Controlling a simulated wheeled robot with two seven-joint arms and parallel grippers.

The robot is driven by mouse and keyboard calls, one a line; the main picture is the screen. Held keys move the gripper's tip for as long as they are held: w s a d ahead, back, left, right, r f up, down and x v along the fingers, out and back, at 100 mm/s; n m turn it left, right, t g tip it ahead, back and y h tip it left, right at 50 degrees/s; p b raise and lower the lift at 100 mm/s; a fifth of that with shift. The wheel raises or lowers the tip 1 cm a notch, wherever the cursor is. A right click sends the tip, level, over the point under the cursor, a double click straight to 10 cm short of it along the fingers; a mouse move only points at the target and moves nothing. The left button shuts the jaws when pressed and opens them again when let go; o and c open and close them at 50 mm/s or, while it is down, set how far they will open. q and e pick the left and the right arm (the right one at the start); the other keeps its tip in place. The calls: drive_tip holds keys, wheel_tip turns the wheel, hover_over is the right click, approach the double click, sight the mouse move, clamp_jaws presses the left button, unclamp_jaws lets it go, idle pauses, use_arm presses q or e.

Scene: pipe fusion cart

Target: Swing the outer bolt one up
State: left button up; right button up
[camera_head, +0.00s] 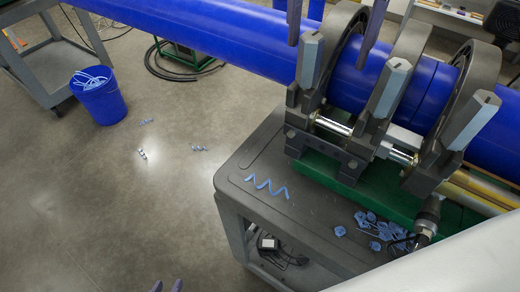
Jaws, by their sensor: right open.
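A dark grey pipe clamp with several upright arched rings (341,45) stands around a blue pipe (225,40). Light grey angled blocks on dark arms show on its near side: the left one (309,60), the middle one (391,85) and the right one (474,120). I cannot tell which part is outer bolt one. My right gripper (327,57) comes in from the top, its two purple fingers wide apart on either side of the left block's upper end. Nothing shows gripped between them. Only two purple fingertips of my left gripper (167,286) show at the bottom edge, apart and empty.
The clamp sits on a green base (320,178) on a grey cart (236,181). A blue spiral shaving (267,187) and several blue scraps (371,223) lie on the cart. A blue bucket (101,104) stands on open floor at left. A pale surface covers the lower right corner.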

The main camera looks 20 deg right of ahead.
drive_tip(key=shift+o, duration=0.6)
drive_tip(key=shift+a+r, duration=0.25)
drive_tip(key=shift+a, duration=0.3)
drive_tip(key=shift+d+r, duration=0.15)
drive_tip(key=shift+r, duration=0.4)
wheel_tip(320, 180, up, 8)
drive_tip(key=shift+f, duration=0.1)
